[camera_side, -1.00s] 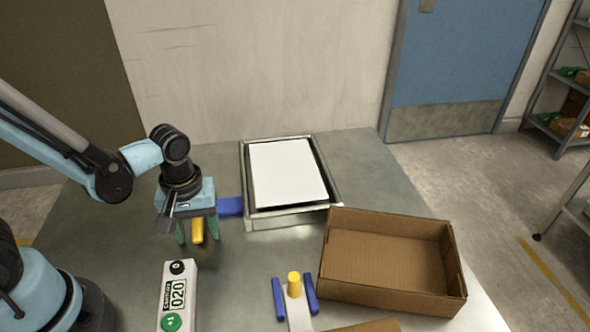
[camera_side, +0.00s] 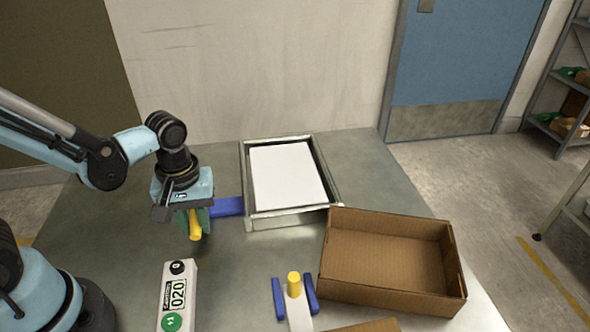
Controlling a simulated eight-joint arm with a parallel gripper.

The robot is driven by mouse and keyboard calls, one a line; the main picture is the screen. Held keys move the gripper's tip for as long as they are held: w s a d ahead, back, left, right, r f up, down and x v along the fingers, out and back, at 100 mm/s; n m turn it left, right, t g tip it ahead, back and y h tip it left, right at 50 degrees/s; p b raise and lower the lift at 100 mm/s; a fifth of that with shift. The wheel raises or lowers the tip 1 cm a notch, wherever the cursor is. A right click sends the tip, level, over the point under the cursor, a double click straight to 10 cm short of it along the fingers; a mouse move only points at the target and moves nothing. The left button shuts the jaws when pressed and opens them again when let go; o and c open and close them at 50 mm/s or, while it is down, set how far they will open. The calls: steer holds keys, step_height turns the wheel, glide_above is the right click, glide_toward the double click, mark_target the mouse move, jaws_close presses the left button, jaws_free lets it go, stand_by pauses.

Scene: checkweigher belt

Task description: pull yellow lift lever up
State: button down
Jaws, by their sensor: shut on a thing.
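The yellow lift lever (camera_side: 195,226) sticks out below my gripper, at the left of the framed white plate. A blue bracket (camera_side: 228,206) lies between the lever and the frame. My gripper (camera_side: 197,222) points down with its green fingers closed around the yellow lever. The fingers and the gripper body hide the lever's upper part. The white plate (camera_side: 287,175) lies flat inside its metal frame (camera_side: 292,221).
An open, empty cardboard box (camera_side: 385,262) stands at the right of the table. A yellow-topped post (camera_side: 294,284) between blue guards stands at the front middle. Bare table (camera_side: 235,262) lies between them.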

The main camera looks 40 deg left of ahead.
steer(key=shift+r, duration=1.7)
steer(key=shift+c, duration=0.4)
jaws_free()
steer(key=shift+r, duration=0.1)
step_height(320, 180, up, 7)
steer(key=w+a+m+t, duration=0.1)
steer(key=m+t, duration=0.1)
steer(key=m, duration=0.1)
steer(key=a+m+t, duration=0.1)
steer(key=m+t, duration=0.1)
steer(key=m, duration=0.1)
steer(key=w+a+m+t, duration=0.1)
steer(key=m+t, duration=0.2)
steer(key=shift+w+a+r, duration=0.2)
steer(key=shift+w+r, duration=0.1)
steer(key=shift+r, duration=0.05)
